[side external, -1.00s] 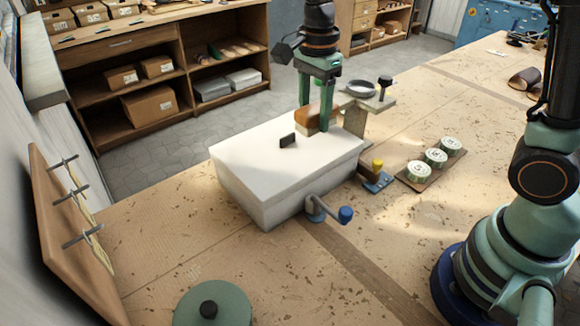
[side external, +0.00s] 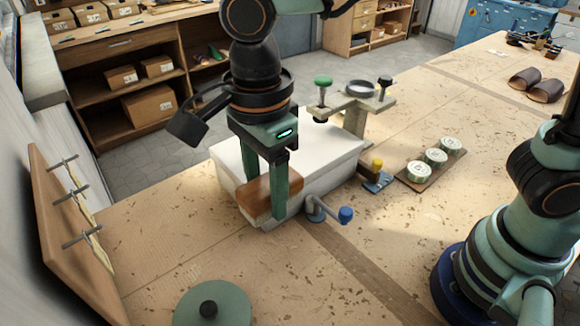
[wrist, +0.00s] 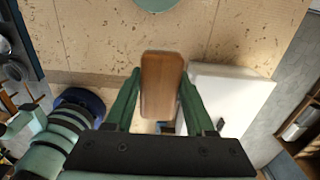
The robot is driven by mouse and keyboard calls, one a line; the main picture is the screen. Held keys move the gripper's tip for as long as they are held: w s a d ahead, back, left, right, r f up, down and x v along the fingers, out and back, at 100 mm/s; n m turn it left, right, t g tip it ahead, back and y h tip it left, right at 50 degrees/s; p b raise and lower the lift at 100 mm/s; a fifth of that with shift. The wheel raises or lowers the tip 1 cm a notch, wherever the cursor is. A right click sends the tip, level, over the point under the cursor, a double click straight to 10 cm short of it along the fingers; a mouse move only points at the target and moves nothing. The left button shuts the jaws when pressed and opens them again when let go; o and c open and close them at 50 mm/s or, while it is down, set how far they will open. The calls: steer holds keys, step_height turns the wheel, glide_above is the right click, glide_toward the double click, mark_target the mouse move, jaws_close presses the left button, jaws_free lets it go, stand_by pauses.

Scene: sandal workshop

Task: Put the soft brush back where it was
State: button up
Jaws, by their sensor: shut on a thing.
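The soft brush (side external: 262,196) has a brown wooden back and a paler strip along its lower edge. My gripper (side external: 268,190) is shut on it, with one finger on each side. In the side view it hangs in front of the white box's near end (side external: 228,165). The wrist view shows the brush (wrist: 161,84) between the fingers, beside the box (wrist: 230,90) and over the bench top. I cannot tell whether its underside touches the bench. My gripper and the brush hide part of the box.
A blue-knobbed crank (side external: 330,212) sticks out at the box's near side. A green disc with a black knob (side external: 213,305) lies at the front. A tray (side external: 440,172) of tins is to the right. A stand (side external: 352,120) is behind. The bench's front middle is clear.

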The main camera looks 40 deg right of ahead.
mark_target(273, 282)
steer(key=shift+s+a+f, duration=0.2)
steer(key=shift+s+f, duration=0.05)
steer(key=shift+f, duration=0.05)
step_height(273, 282, down, 19)
steer(key=shift+f, duration=0.2)
steer(key=shift+f, duration=0.15)
steer(key=o, duration=1.2)
